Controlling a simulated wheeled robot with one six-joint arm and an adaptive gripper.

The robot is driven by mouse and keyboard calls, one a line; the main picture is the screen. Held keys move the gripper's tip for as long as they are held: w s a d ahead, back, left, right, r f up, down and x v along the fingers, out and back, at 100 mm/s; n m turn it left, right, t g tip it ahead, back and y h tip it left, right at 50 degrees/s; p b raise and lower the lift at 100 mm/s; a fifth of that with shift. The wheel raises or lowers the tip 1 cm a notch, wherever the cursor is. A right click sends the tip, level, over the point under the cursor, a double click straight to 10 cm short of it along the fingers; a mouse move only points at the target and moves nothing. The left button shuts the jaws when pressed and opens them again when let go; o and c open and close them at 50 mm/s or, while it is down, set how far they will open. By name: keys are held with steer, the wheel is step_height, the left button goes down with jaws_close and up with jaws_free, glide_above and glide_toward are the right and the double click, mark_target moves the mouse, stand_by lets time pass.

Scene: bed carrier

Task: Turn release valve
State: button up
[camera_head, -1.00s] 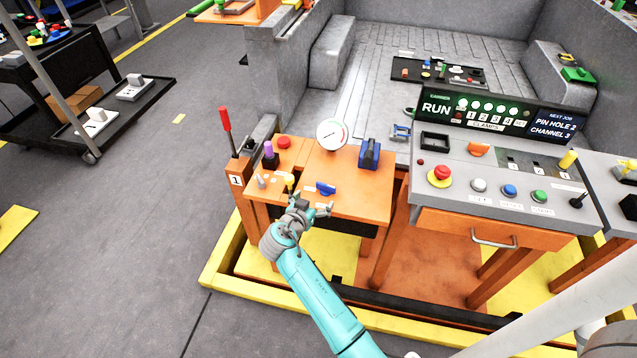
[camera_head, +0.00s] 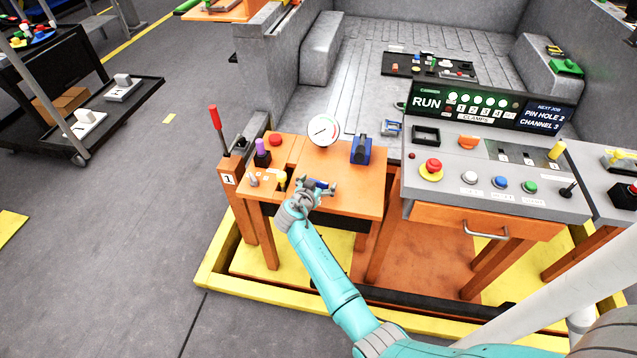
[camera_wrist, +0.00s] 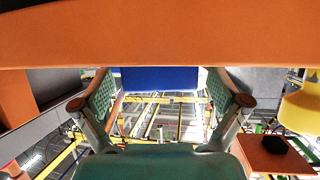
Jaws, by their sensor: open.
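The blue handle, which I take to be the release valve (camera_head: 319,183), lies on the small orange table, low near its front. My gripper (camera_head: 317,188) is over the table's front part and partly hides the handle in the head view. In the wrist view the blue handle (camera_wrist: 160,79) shows between the two spread fingers of my gripper (camera_wrist: 165,102). The fingers stand open, one on each side, with visible space between them and the handle. I cannot tell whether a finger touches it.
A yellow knob (camera_head: 282,179) stands close left of my gripper. A purple-topped knob (camera_head: 262,152), a red button (camera_head: 275,139), a white gauge (camera_head: 323,130) and a blue block (camera_head: 360,149) are on the orange table (camera_head: 350,205). A grey control desk (camera_head: 450,197) stands to the right.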

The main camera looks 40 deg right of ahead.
steer(key=c, duration=1.2)
steer(key=shift+o, duration=0.2)
steer(key=shift+s+n+t, duration=0.1)
steer(key=shift+n+t, duration=0.2)
steer(key=shift+t, duration=0.1)
steer(key=shift+n+t+y, duration=0.6)
steer(key=shift+n+y, duration=0.1)
steer(key=o, duration=1.2)
steer(key=shift+c, duration=0.2)
steer(key=v, duration=1.2)
